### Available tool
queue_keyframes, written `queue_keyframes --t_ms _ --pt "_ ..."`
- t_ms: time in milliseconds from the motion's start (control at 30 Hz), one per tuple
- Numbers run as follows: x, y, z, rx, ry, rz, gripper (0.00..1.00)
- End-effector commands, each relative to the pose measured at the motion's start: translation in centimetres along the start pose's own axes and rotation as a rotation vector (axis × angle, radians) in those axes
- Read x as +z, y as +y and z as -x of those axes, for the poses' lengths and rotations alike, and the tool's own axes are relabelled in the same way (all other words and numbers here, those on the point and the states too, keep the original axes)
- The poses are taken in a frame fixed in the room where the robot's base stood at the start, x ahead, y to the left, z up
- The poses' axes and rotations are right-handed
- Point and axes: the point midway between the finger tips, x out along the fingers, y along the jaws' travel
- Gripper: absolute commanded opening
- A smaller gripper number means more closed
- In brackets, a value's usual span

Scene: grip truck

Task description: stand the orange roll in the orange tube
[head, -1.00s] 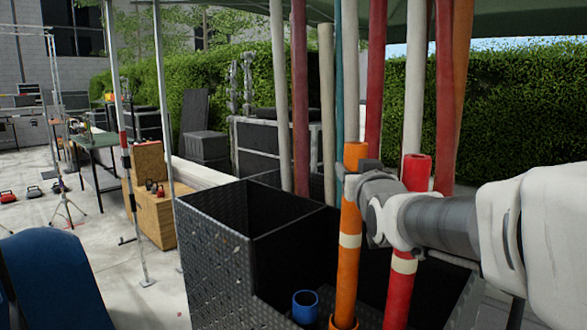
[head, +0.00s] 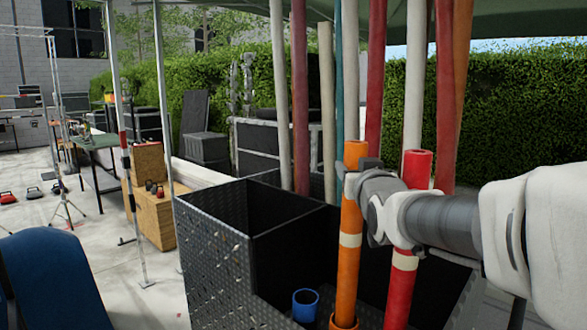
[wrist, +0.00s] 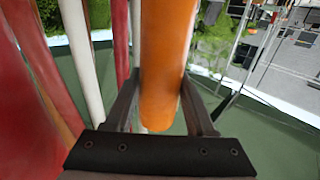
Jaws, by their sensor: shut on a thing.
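The orange roll (head: 349,265) is a long orange cylinder with a pale band, standing nearly upright. My gripper (head: 352,180) is shut on it near its top, and in the wrist view a finger lies on each side of the roll (wrist: 165,50). The orange tube (head: 343,323) shows only as a rim at the bottom edge of the head view. The roll's lower end meets this rim and seems to be inside it, but how deep it sits is hidden.
A red roll (head: 399,285) with a pale band stands close to the right, under my wrist. A blue tube (head: 305,307) is open and empty-looking to the left. A black open bin (head: 215,255) stands beside it. Several tall coloured rolls rise behind.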

Motion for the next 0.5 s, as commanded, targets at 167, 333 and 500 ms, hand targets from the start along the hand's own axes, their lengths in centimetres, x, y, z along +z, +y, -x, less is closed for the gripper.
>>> queue_keyframes --t_ms 167,333,500 --pt "-0.18 -0.01 0.01 0.0 0.004 0.0 0.0" --pt "-0.14 0.0 0.01 0.0 0.003 0.0 0.79" --pt "-0.07 0.0 0.01 0.0 0.001 0.0 0.9"
